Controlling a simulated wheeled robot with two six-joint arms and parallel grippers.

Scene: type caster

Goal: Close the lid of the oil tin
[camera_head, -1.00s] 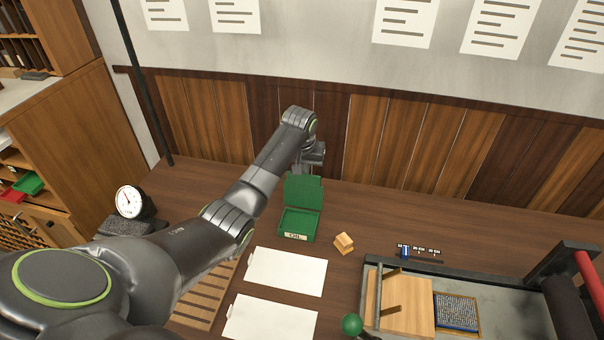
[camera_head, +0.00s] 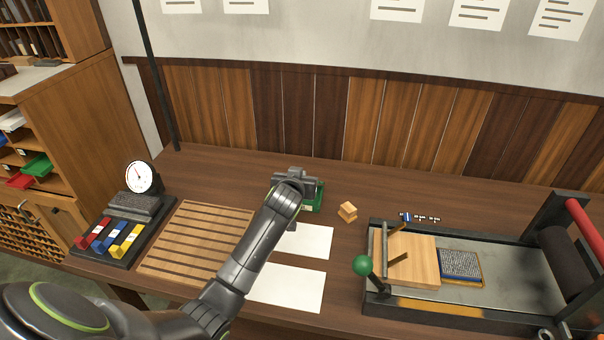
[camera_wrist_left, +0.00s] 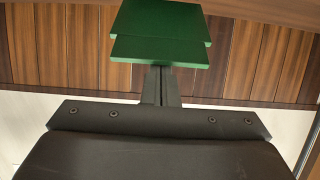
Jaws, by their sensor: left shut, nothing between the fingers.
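The green oil tin (camera_head: 318,198) stands on the table, mostly hidden behind my left gripper in the head view. No upright lid shows above it there. In the left wrist view two green faces, one overlapping the other, show at the top; the nearer green panel (camera_wrist_left: 160,50) sits right at the fingertips. Whether the lid lies fully down is hidden. My left gripper (camera_head: 296,176) is over the tin, its fingers (camera_wrist_left: 161,84) shut and empty; I cannot tell if they touch the green panel. My right gripper is not in view.
A small wooden block (camera_head: 348,211) stands right of the tin. White sheets (camera_head: 288,286) lie in front, with a slatted wooden rack (camera_head: 190,240) to the left. A dial gauge (camera_head: 140,177) stands farther left. A press with a green-knobbed lever (camera_head: 363,265) fills the right side.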

